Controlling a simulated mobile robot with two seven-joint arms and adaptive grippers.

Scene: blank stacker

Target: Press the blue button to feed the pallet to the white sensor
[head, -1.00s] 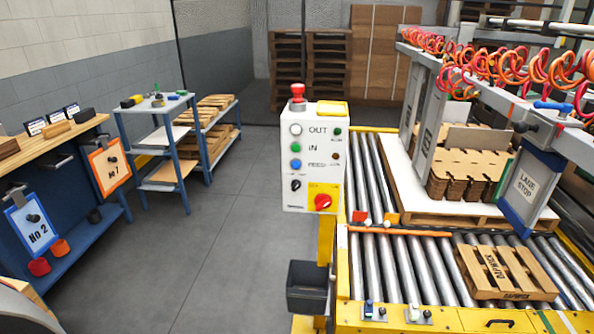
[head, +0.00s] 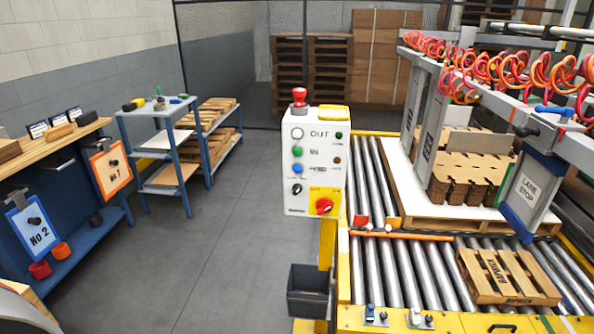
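The blue button (head: 296,169) is on the white control box (head: 313,185), below a green button (head: 298,152) and a white button (head: 297,134). A red mushroom knob (head: 299,96) tops the box. An empty wooden pallet (head: 508,276) lies on the near roller conveyor (head: 410,272), at its right part. A small white sensor-like block (head: 415,316) sits on the yellow front rail, left of the pallet; a blue one (head: 370,313) is beside it. Neither of my grippers is in view.
A second pallet (head: 470,225) with a white sheet and stacked cardboard blanks (head: 468,180) stands on the far conveyor. A dark bin (head: 308,291) hangs under the control box. Workbench (head: 60,140) and shelves are left; grey floor between is clear.

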